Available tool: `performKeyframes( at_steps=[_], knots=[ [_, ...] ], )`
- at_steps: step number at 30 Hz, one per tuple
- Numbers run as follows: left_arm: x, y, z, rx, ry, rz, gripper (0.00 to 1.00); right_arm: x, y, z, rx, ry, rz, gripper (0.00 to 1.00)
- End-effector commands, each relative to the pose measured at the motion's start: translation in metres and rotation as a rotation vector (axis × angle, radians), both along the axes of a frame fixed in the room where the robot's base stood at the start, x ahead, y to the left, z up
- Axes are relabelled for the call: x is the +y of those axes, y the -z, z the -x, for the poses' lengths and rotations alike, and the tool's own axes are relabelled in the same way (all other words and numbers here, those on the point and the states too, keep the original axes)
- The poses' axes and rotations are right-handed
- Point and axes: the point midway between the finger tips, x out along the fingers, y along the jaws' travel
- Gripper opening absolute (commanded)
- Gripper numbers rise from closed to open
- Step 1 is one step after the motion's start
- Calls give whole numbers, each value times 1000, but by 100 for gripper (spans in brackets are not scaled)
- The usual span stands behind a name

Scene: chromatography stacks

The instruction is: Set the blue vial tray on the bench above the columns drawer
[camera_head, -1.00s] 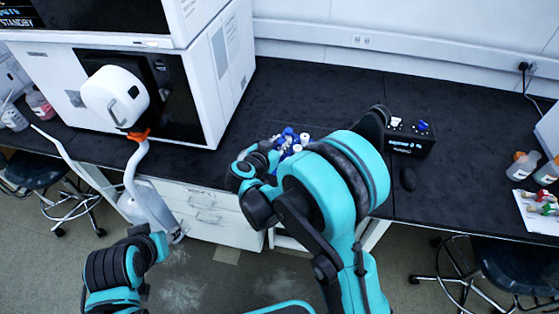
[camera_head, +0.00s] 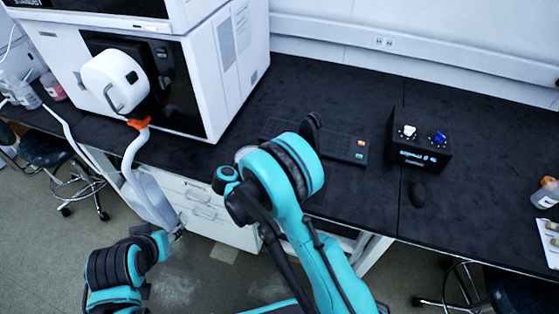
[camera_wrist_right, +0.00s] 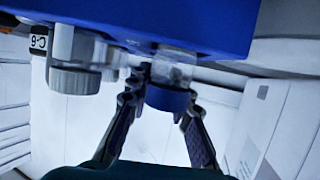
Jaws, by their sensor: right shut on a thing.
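In the right wrist view the blue vial tray (camera_wrist_right: 225,22) fills the top edge, close to the camera, with clear capped vials at its side. The fingers of my right gripper (camera_wrist_right: 163,98) point up to it. They flank a blue-capped vial (camera_wrist_right: 168,98); the exact contact on the tray is hard to see. In the head view my right arm hides this gripper and the tray. White drawers (camera_head: 205,210) show under the bench, left of my right arm; I cannot read any label. My left arm is low at the left; its fingers are too unclear to judge.
A low black device (camera_head: 335,142) with small coloured buttons lies on the black bench behind my right arm. A black box with knobs (camera_head: 418,150) and a black mouse (camera_head: 418,195) stand to its right. A large white instrument (camera_head: 225,75) stands at the left. Bare bench (camera_head: 330,90) lies behind the device.

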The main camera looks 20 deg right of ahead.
Motion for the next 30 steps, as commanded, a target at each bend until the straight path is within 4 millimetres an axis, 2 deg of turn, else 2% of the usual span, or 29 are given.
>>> performKeyframes(
  at_steps=[2, 13, 14, 15, 16, 27, 30],
  knots=[
    [0, 6, 0, 0, 0, 0, 41, 0, 10, 0, 0, 0, 1, 0],
    [0, 9, 0, 0, 0, 0, 41, 0, 13, 0, 0, 0, 1, 0],
    [0, 8, 0, 0, 0, 0, 41, 0, 13, 0, 0, 0, 0, 28],
    [0, 7, 0, 0, 0, 0, 41, 0, 12, 0, 0, 0, 0, 39],
    [0, 7, 0, 0, 0, 0, 41, 0, 12, 0, 0, 0, 0, 41],
    [0, 2, 0, 0, 0, 0, 41, 0, 7, 0, 0, 0, 0, 41],
    [0, -2, 0, 0, 0, 0, 41, 12, 2, 7, 1, -4, 0, 41]
  ],
)
